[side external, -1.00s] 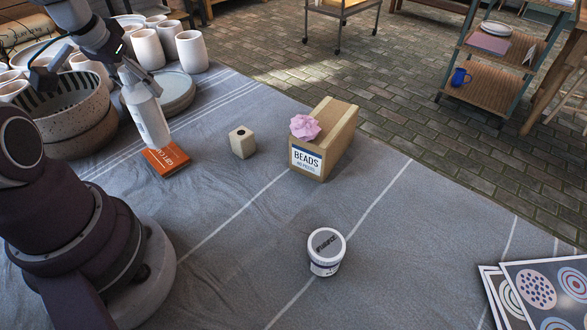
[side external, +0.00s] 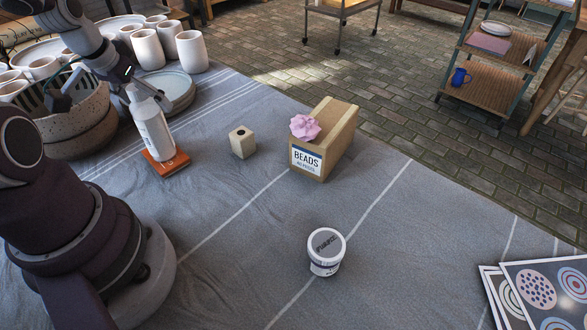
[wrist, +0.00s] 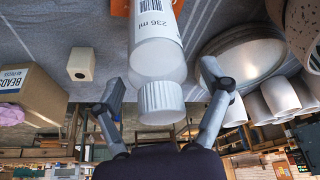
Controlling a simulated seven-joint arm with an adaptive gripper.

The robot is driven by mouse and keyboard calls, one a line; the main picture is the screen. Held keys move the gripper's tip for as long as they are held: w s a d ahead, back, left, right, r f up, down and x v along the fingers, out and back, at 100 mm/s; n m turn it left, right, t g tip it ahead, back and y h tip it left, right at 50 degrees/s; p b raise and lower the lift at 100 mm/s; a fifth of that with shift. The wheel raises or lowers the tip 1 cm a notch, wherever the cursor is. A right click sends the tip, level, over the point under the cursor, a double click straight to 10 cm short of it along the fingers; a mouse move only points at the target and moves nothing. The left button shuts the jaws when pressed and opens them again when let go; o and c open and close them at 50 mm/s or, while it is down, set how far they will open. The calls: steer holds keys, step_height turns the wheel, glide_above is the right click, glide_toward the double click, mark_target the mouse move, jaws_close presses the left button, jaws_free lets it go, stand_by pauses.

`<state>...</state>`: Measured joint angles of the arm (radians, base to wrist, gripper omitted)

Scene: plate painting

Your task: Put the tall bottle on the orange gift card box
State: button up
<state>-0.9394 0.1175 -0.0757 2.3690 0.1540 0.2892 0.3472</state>
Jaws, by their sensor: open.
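The tall white bottle (side external: 152,128) stands upright, or nearly so, on the orange gift card box (side external: 180,163) in the side external view. In the wrist view the bottle (wrist: 157,58) points its ribbed white cap toward me, and its base meets the orange box (wrist: 119,8). My gripper (side external: 137,88) is at the bottle's upper end. In the wrist view the fingers of my gripper (wrist: 163,80) are spread on both sides of the bottle, with gaps between them and it. The bottle hides part of the box.
A small beige block (side external: 242,142) with a hole and a cardboard beads box (side external: 338,143) with a pink lump on top stand to the right. A white lidded tub (side external: 326,252) is in front. Bowls (side external: 75,125), plates (side external: 178,92) and cups are behind and left.

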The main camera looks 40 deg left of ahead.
steer(key=v, duration=1.2)
steer(key=w+d+f+m+t+h, duration=0.1)
steer(key=d+m, duration=0.4)
steer(key=d, duration=0.9)
steer(key=shift+w+h, duration=0.5)
steer(key=shift+w, duration=0.2)
steer(key=shift+d, duration=0.1)
